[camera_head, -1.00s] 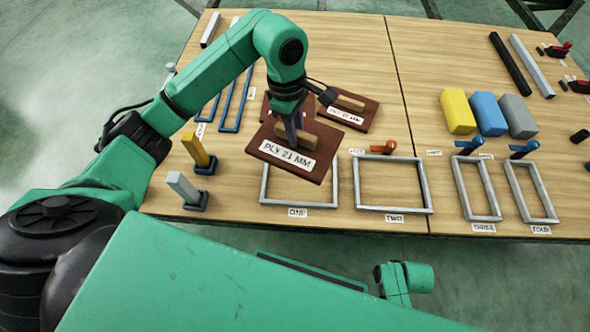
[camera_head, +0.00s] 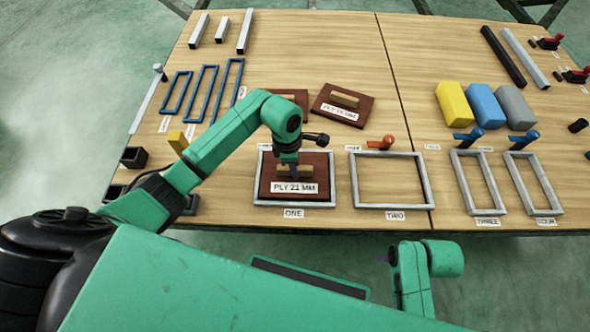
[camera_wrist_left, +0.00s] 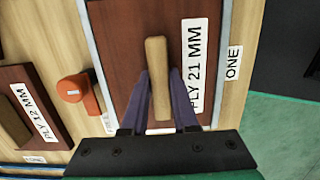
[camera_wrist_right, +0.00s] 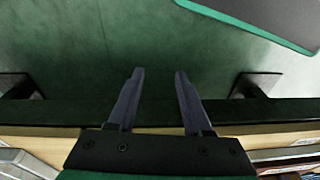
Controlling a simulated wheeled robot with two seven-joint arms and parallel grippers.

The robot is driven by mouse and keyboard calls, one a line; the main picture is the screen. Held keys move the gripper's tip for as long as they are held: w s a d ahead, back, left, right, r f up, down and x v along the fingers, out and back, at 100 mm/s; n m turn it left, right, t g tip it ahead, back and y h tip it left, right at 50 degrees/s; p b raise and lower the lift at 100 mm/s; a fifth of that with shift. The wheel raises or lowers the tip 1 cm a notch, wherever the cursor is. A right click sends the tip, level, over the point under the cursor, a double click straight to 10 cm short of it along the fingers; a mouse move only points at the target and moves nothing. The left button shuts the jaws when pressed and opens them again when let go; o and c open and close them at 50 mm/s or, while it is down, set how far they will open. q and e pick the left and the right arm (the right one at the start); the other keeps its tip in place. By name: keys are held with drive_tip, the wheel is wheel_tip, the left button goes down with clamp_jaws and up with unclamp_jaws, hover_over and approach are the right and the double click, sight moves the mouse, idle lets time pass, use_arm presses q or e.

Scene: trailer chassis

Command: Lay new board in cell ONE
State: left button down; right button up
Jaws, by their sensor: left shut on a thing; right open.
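The brown board labelled PLY 21 MM (camera_head: 312,172) is inside the grey frame of cell ONE (camera_head: 258,178), lined up with its sides. I cannot tell whether it rests fully on the table. My left gripper (camera_head: 292,174) points down and is shut on the board's wooden handle bar; in the left wrist view its fingers (camera_wrist_left: 160,90) straddle the handle (camera_wrist_left: 157,60). The ONE label (camera_wrist_left: 233,62) lies just outside the frame. My right gripper (camera_wrist_right: 158,75) is open and empty, over the floor by the table's front edge.
Cell TWO (camera_head: 390,206) is an empty frame to the right, with an orange lever (camera_head: 381,143) behind it. Frames THREE (camera_head: 477,182) and FOUR (camera_head: 533,182) are empty. Another labelled board (camera_head: 343,104) and a partly hidden one (camera_head: 297,97) lie behind. Yellow (camera_head: 454,103), blue and grey blocks stand right.

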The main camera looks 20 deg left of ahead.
use_arm(q)
drive_tip(key=shift+f, duration=0.35)
use_arm(e)
drive_tip(key=shift+r, duration=0.25)
use_arm(q)
drive_tip(key=shift+f, duration=0.15)
use_arm(e)
drive_tip(key=shift+r, duration=0.15)
use_arm(q)
drive_tip(key=c, duration=0.7)
unclamp_jaws()
use_arm(e)
drive_tip(key=shift+r, duration=0.1)
use_arm(q)
drive_tip(key=shift+r, duration=0.2)
drive_tip(key=r+p, duration=0.1)
drive_tip(key=r, duration=0.3)
drive_tip(key=a+r, duration=0.1)
drive_tip(key=r, duration=0.3)
drive_tip(key=r+p, duration=0.1)
drive_tip(key=r, duration=0.2)
drive_tip(key=shift+s+a+r+p, duration=0.2)
drive_tip(key=shift+r+p, duration=0.1)
drive_tip(key=shift+r, duration=0.1)
use_arm(e)
wheel_tip(320, 180, down, 7)
drive_tip(key=s+d, duration=0.1)
drive_tip(key=shift+r, duration=0.15)
